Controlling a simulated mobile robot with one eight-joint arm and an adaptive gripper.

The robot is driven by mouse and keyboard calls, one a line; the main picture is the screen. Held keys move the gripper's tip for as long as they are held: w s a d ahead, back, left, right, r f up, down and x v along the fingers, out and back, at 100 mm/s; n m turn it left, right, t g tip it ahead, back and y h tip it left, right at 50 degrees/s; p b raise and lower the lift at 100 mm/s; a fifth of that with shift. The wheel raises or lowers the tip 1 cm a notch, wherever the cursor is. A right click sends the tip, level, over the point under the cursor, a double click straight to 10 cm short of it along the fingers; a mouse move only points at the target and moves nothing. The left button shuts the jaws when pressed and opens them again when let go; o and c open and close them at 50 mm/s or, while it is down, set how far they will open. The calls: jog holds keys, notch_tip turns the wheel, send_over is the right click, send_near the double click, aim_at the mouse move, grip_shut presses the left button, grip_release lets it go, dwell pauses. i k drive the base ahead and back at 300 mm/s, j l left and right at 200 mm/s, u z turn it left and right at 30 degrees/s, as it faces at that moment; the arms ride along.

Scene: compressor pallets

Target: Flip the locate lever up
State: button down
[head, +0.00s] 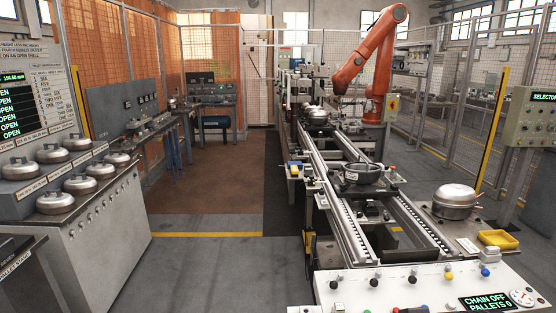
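A white control panel (400,285) stands at the near end of the conveyor, at the bottom right of the head view. It carries several small knobs, among them two black ones (354,283), a yellow one (448,277) and a blue one (485,272). Some stand on short stems, but the labels are too small to read, so I cannot tell which is the locate lever or its position. A green-lit display (485,302) on the panel reads "CHAIN OFF PALLETS 0". My gripper is not in view.
A conveyor (345,215) runs away from the panel, with a metal housing (362,172) on it. A round pot-like part (455,200) and a yellow tray (498,239) sit at right. An orange robot arm (370,55) stands behind. Grey floor (215,270) is clear at left centre.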

aim_at(448, 276)
jog(key=i+l+z, duration=0.25)
jog(key=i+l, duration=0.2)
jog(key=i+l+z, duration=0.3)
jog(key=i+l, duration=0.15)
jog(key=l, duration=0.1)
